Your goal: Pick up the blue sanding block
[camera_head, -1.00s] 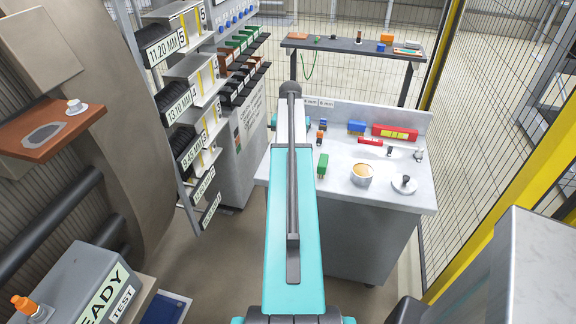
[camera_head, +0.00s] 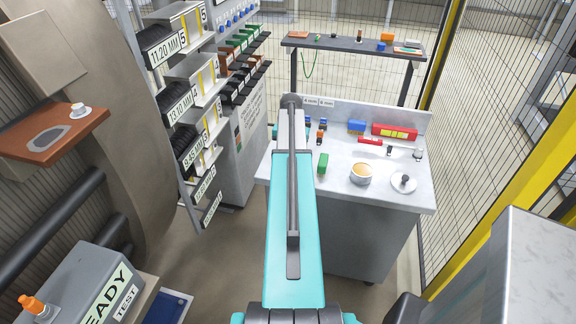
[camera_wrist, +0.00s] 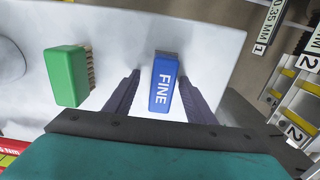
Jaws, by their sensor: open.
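The blue sanding block (camera_wrist: 162,84), marked FINE, lies on the pale bench top (camera_wrist: 115,25) in the wrist view. My gripper (camera_wrist: 160,77) is open, with one finger on each side of the block. I see gaps between the block and the fingers; how high the fingertips are above the bench is hard to tell. In the head view my arm hides this block and my gripper.
A green brush (camera_wrist: 66,76) lies left of the block in the wrist view and also shows in the head view (camera_head: 323,163). A labelled rack (camera_head: 190,110) stands left.

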